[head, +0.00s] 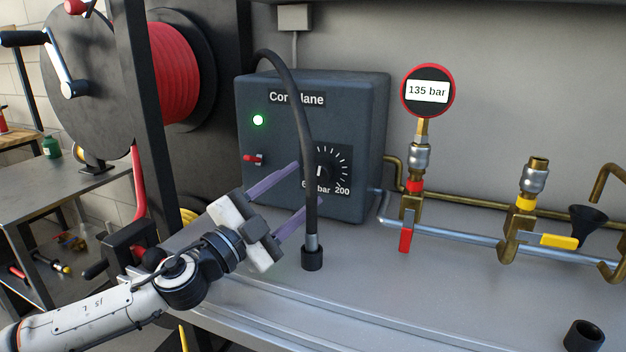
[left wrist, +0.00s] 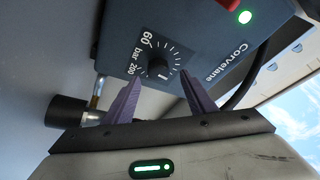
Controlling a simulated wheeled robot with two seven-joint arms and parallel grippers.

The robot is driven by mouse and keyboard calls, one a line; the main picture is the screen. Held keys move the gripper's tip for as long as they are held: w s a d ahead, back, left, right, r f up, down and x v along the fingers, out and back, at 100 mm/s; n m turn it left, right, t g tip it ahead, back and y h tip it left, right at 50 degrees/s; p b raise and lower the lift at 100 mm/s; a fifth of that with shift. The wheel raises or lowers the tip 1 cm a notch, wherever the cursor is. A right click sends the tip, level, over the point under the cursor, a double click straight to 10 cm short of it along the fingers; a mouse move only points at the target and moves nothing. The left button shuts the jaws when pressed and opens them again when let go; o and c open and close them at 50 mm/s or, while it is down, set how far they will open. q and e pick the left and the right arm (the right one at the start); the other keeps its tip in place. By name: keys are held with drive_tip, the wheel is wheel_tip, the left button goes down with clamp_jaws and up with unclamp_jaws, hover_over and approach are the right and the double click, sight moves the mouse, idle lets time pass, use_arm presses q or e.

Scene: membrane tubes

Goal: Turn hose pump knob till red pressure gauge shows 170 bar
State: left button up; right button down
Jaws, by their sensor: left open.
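The pump (head: 275,120) is a dark blue-grey box marked "Corvelane" with a lit green light. Its black knob, with a white mark and a scale from 60 to 200 bar, is partly hidden by a hose in the head view; the knob (left wrist: 158,66) shows fully in the left wrist view. The red-rimmed pressure gauge (head: 427,90) reads 135 bar. My left gripper (head: 309,183) is open, its purple fingers pointing at the pump front; in the left wrist view its fingertips (left wrist: 159,79) stand to either side of the knob, with nothing between them. My right gripper is not in view.
A black hose (head: 304,130) arches down in front of the pump to a fitting on the bench (head: 370,290). Brass pipework with a red valve handle (head: 406,240) and a yellow one (head: 559,241) stands at right. A red hose reel (head: 170,75) is at left.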

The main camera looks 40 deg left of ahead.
sight(316, 176)
use_arm(q)
drive_tip(key=x, duration=0.3)
drive_tip(key=shift+w+p, duration=0.3)
drive_tip(key=shift+w, duration=0.6)
drive_tip(key=c, duration=1)
drive_tip(key=shift+c, duration=0.2)
